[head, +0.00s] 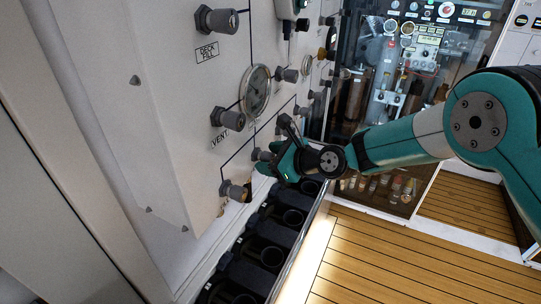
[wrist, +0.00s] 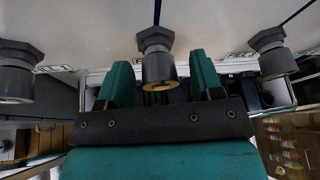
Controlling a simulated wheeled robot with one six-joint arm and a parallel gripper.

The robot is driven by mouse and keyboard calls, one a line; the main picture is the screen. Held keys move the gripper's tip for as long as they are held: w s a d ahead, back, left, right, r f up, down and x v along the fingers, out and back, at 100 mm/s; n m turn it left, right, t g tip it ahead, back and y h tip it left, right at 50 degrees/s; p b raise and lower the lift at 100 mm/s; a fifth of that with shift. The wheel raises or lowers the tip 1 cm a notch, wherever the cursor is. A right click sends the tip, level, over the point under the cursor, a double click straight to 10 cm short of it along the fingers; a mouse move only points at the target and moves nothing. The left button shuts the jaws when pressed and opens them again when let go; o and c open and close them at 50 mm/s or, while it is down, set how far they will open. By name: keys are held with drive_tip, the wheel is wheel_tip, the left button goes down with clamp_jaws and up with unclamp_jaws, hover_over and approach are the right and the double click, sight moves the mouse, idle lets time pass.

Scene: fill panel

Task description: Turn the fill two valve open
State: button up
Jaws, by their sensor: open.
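My gripper (head: 272,147) is at the panel's lower right part in the head view, its fingers toward the panel face. In the wrist view my gripper (wrist: 160,68) is open, with one green finger on each side of a dark grey valve knob (wrist: 157,66). The fingers stand apart from the knob, with a gap on both sides. In the head view a grey knob (head: 262,155) shows beside the fingers, partly hidden by them. I cannot read a fill two label; the lettering near the knob is partly covered.
More grey knobs flank the gripper in the wrist view, one on the left (wrist: 14,72) and one on the right (wrist: 272,53). A round gauge (head: 256,91) sits higher on the panel. Dark holders (head: 262,253) line the panel's foot. The wooden floor (head: 390,262) is clear.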

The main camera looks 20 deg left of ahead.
drive_tip(key=shift+c, duration=0.3)
drive_tip(key=c, duration=0.9)
drive_tip(key=shift+o, duration=0.2)
